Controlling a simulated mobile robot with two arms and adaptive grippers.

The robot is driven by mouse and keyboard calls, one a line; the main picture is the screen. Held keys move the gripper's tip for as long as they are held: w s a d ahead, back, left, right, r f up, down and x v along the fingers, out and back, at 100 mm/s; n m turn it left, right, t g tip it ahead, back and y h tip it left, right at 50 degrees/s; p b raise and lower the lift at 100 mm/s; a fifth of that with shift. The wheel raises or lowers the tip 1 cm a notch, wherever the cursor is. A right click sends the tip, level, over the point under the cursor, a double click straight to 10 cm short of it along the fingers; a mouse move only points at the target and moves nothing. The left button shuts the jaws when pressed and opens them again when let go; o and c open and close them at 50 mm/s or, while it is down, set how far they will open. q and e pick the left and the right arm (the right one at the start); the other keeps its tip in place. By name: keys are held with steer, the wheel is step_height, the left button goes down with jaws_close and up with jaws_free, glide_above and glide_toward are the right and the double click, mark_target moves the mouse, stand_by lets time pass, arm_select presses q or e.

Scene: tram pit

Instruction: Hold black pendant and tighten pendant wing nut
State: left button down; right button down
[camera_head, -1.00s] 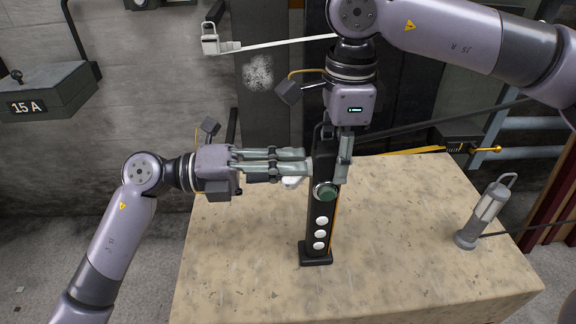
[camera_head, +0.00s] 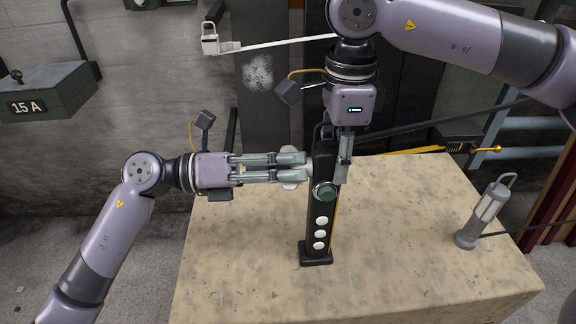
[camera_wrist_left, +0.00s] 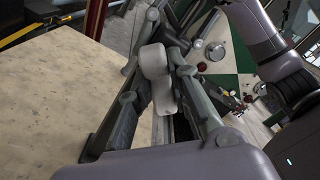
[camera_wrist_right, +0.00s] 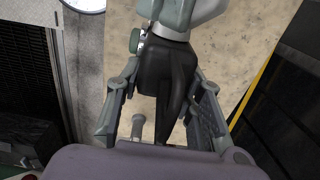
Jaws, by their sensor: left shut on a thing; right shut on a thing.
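The black pendant (camera_head: 320,222) stands upright on the table, with a green button and several white buttons on its face. My right gripper (camera_head: 337,165) comes from above and is shut on the pendant's upper part. The right wrist view shows the dark pendant body (camera_wrist_right: 168,75) between the fingers. My left gripper (camera_head: 306,168) reaches in level from the left and is shut on the pale wing nut (camera_head: 290,184) at the pendant's left side. In the left wrist view the whitish wing nut (camera_wrist_left: 155,62) sits between the fingers. The nut's threaded joint is hidden.
The stone-topped table (camera_head: 420,250) is mostly bare around the pendant. A grey lantern (camera_head: 485,215) stands at its right with a dark rod beside it. A box marked 15 A (camera_head: 45,92) is on the wall at left.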

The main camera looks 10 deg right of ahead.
arm_select(q)
steer(key=m, duration=0.4)
steer(key=shift+f+m, duration=0.1)
steer(key=shift+m, duration=2.2)
steer(key=c, duration=1.5)
jaws_free()
steer(key=a, duration=0.4)
steer(key=w+a, duration=0.1)
steer(key=a, duration=0.7)
steer(key=shift+w, duration=0.25)
